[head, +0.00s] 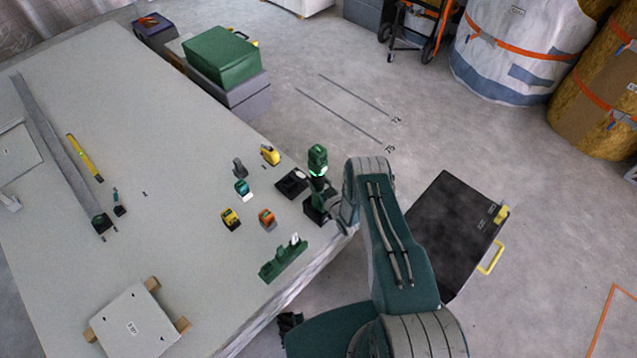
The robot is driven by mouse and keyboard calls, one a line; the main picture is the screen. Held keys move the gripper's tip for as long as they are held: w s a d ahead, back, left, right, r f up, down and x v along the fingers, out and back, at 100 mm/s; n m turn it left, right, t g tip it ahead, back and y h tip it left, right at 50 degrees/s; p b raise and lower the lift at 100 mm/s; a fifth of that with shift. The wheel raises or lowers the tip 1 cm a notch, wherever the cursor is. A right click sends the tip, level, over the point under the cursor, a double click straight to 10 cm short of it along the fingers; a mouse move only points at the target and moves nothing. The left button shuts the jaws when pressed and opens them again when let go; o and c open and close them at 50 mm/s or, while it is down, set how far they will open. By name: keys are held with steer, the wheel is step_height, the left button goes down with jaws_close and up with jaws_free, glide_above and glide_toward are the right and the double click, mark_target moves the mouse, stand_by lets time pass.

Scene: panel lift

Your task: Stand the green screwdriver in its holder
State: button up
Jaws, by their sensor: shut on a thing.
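The green screwdriver (318,157) appears as an upright green and black tool near the table's right edge. My gripper (327,194), partly hidden by my wrist, is shut on its dark lower part. A dark block (315,213) shows directly below the tool; I cannot tell whether they touch, or whether this block is the holder. A green rack (280,262) with a small white piece on it lies nearer along the same edge. A flat black tray (292,183) with a pale round spot is just left of the tool.
Small yellow, teal and orange tools stand left of my gripper, including an orange one (267,217). The table (175,120) is mostly clear farther left. A yellow level (85,157) and a white panel (133,322) lie there. A black case (450,225) is on the floor at right.

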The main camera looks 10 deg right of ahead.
mark_target(321, 191)
steer(key=shift+w+f, duration=0.1)
steer(key=shift+f, duration=1)
stand_by(0.9)
steer(key=o, duration=1.3)
steer(key=shift+o, duration=0.2)
steer(key=shift+f, duration=0.1)
steer(key=shift+f, duration=0.1)
steer(key=shift+v, duration=0.85)
steer(key=shift+v, duration=0.8)
